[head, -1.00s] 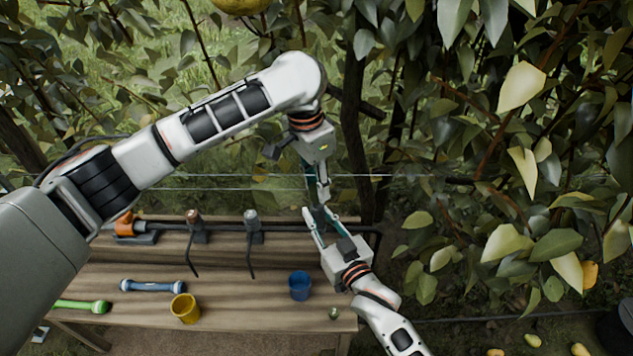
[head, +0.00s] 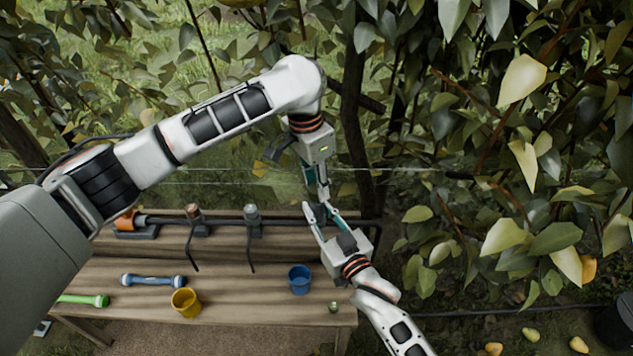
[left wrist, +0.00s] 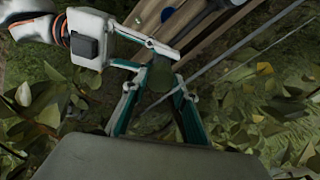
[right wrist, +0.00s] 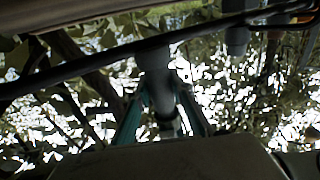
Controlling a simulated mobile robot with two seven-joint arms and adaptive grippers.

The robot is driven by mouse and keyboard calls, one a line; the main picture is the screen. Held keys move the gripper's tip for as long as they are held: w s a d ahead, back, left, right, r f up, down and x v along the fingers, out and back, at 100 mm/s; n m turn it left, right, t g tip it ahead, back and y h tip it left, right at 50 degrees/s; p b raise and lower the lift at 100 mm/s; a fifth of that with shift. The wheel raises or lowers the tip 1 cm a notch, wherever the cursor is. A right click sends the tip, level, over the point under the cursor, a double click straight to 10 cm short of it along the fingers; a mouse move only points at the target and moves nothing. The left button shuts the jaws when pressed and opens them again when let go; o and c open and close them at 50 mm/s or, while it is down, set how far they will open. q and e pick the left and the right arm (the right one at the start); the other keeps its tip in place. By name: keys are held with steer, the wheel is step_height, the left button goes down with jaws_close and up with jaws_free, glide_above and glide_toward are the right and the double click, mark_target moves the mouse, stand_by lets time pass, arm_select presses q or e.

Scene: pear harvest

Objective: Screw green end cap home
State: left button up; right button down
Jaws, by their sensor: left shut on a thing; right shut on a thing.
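My left gripper (head: 322,193) reaches down from the top and faces my right gripper (head: 322,212), which points up from below; their fingertips nearly meet above the far side of the bench. In the left wrist view, the left fingers (left wrist: 160,88) close around a dark green piece (left wrist: 159,76), which looks like the green end cap. The right fingers reach to the same piece from the upper left. In the right wrist view, a grey cylinder (right wrist: 156,75) stands between my right fingers (right wrist: 162,100). The joint between cap and cylinder is too dark and small to read.
The wooden bench (head: 240,318) bears a blue cup (head: 300,280), a yellow cup (head: 185,303), a blue-ended tube (head: 153,281), a green-ended tube (head: 82,299) and a small greenish piece (head: 333,306). A dark rail (head: 285,222) runs behind. Foliage crowds the right side.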

arm_select(q)
steer(key=shift+f, duration=0.45)
steer(key=m, duration=0.4)
steer(key=shift+w+g, duration=0.1)
steer(key=shift+g, duration=0.2)
steer(key=m, duration=0.5)
steer(key=shift+g, duration=0.3)
steer(key=m, duration=0.5)
steer(key=shift+w, duration=0.1)
steer(key=m, duration=0.5)
steer(key=shift+m+g+y, duration=0.3)
steer(key=shift+g+y, duration=0.1)
steer(key=o, duration=0.8)
